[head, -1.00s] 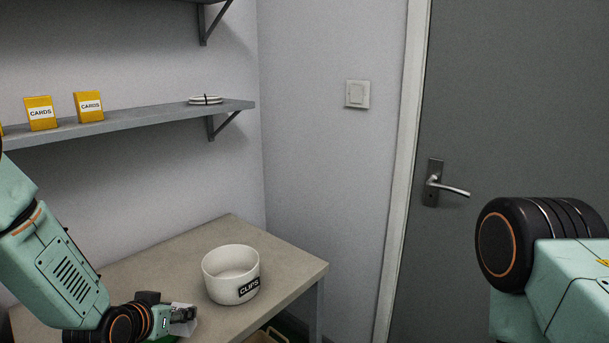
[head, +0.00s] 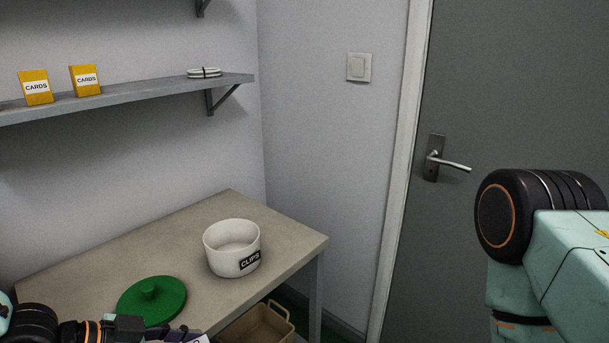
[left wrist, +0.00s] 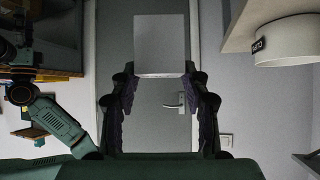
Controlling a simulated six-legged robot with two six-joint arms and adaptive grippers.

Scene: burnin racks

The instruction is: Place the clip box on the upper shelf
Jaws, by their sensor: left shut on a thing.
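My left gripper (left wrist: 160,82) is shut on a pale, plain-faced box (left wrist: 159,42), held between its fingertips in the left wrist view. In the head view the gripper is at the bottom left edge, mostly cut off, with a bit of white label (head: 199,339) beside it. A white round tub (head: 232,250) labelled CLIPS stands open on the table; it also shows in the left wrist view (left wrist: 288,42). The shelf (head: 140,94) is on the wall above the table. My right gripper is out of the head view; only its arm shows at right.
A green lid (head: 151,299) with a knob lies on the table (head: 205,225). Two yellow CARDS boxes (head: 85,81) and a tied white coil (head: 204,72) sit on the shelf, with bare room between them. A tan bin (head: 257,326) is below the table's front edge.

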